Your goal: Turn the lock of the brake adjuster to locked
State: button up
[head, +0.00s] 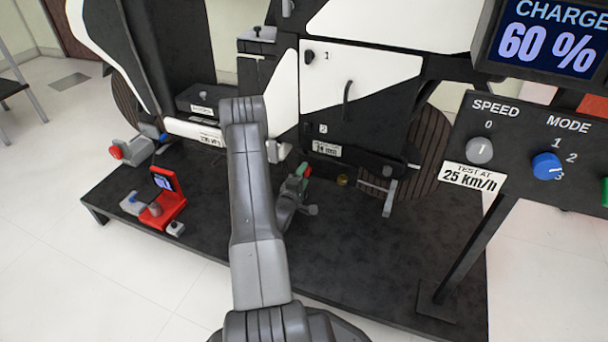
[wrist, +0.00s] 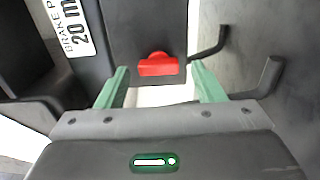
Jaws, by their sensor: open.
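A red knob (wrist: 158,65) sits on the front of a dark block (wrist: 143,25) in the wrist view; I take it to be the lock of the brake adjuster. It lies wide, its long side across the picture. My gripper (wrist: 159,71) is open, one green finger on each side of the red knob with a gap on both sides. In the head view my gripper (head: 300,174) is low at the rig, and a bit of red (head: 308,169) shows by its fingers. My arm hides part of the area there.
A label reading "20 m" (wrist: 78,30) is left of the block; it also shows in the head view (head: 327,149). Dark bent rods (wrist: 214,44) are close on the right. A red stand (head: 168,205) is on the black platform (head: 350,250). A control panel (head: 530,150) is at right.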

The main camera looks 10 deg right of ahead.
jog(key=p+v, duration=0.3)
jog(key=v, duration=0.9)
jog(key=shift+s+a, duration=0.2)
jog(key=b+x, duration=0.3)
jog(key=x, duration=1.1)
jog(key=shift+b, duration=0.35)
jog(key=shift+s, duration=0.15)
